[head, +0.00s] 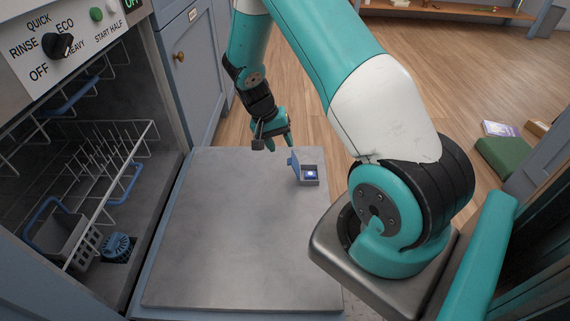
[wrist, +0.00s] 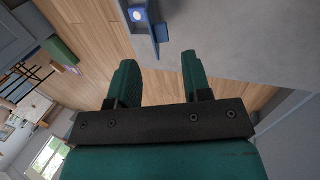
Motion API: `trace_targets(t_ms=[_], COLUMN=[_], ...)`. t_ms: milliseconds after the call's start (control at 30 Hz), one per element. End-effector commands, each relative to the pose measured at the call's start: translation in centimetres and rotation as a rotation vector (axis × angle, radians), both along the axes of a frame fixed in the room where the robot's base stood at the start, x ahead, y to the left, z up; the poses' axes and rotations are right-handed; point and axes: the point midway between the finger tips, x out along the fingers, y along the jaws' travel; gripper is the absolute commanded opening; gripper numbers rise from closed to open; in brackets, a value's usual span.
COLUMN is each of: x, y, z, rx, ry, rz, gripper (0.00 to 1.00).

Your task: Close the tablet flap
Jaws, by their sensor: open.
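The tablet dispenser (head: 308,181) is a small blue-grey box at the far right of the lowered dishwasher door (head: 230,230). A blue and white tablet (head: 311,174) lies in it. Its blue flap (head: 294,167) stands raised on the box's left side, open. In the wrist view the flap (wrist: 160,32) and the tablet (wrist: 137,15) show at the top, just beyond the fingers. My gripper (head: 281,149) is open and empty, beyond the flap near the door's far edge. It also shows in the wrist view (wrist: 159,65), apart from the flap.
The dishwasher's open tub with a wire rack (head: 130,140) and a cutlery basket (head: 65,235) is at the left. A blue cabinet (head: 195,65) stands behind it. A green box (head: 500,158) lies on the wooden floor at right. The door's surface is otherwise clear.

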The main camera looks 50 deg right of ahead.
Motion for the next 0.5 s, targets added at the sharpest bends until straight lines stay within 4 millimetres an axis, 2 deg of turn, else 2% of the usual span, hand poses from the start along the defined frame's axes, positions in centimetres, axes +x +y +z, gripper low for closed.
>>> trace_targets(t_ms=[33,200,333,500], x=[-0.4,-1.2,-1.5,-1.7], y=[-0.3,-0.9,-1.2,-1.4], z=[-1.6,-4.4,-5.6,-6.1], rx=[0.001,0.001,0.001,0.0], ry=[0.003,0.002,0.0,-0.001], rz=[-0.001,0.0,0.002,0.004], gripper=[0.45,0.45,0.45,0.45])
